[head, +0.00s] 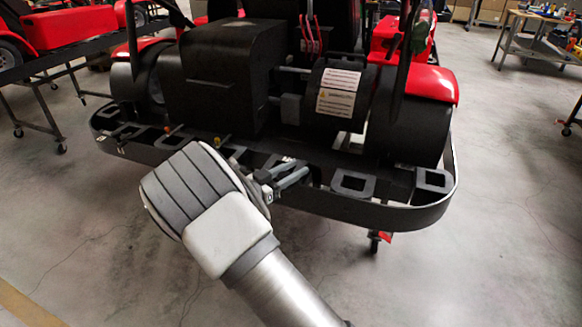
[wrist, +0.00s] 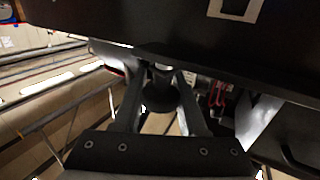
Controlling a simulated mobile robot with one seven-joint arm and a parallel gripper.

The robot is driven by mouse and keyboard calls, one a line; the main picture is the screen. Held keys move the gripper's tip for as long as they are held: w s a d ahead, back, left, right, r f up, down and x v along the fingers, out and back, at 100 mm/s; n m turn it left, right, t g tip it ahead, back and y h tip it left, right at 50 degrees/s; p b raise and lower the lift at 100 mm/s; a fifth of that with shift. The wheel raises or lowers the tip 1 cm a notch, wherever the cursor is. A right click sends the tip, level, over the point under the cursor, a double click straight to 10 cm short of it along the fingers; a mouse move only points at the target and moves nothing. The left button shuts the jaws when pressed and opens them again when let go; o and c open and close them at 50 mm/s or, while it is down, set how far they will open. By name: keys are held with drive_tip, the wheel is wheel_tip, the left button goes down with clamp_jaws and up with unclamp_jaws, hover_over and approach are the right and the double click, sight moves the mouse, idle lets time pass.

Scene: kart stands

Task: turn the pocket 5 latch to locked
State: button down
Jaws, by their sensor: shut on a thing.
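My gripper (head: 283,177) reaches over the kart's black rear bumper (head: 320,203) in the head view. In the wrist view its two dark fingers (wrist: 162,100) stand on either side of a dark round knob (wrist: 160,97) and are shut on it. The knob appears to be a latch; I see no number on it. In the head view the gripper and arm largely hide the held part. Whether the latch is locked cannot be told.
Square pocket frames, such as one right of my gripper (head: 352,183), line the bumper. A black cylinder with a white label (head: 338,92) and a black box (head: 222,70) stand behind. Red karts on stands (head: 62,28) are at left; a workbench (head: 545,50) is far right. Floor beside the kart is clear.

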drive_tip(key=shift+s+d+m+g+h+b, duration=0.2)
drive_tip(key=shift+m+g+h, duration=0.65)
drive_tip(key=shift+g, duration=0.3)
drive_tip(key=shift+s+d+m+g+h+b, duration=0.1)
drive_tip(key=shift+s+m+g+h, duration=0.1)
drive_tip(key=shift+m+g+h, duration=0.7)
drive_tip(key=shift+g, duration=0.35)
drive_tip(key=shift+c, duration=2.3)
unclamp_jaws()
drive_tip(key=v, duration=1.7)
drive_tip(key=shift+s+a+r+p, duration=0.15)
drive_tip(key=shift+a+r+p, duration=0.05)
drive_tip(key=shift+p, duration=0.2)
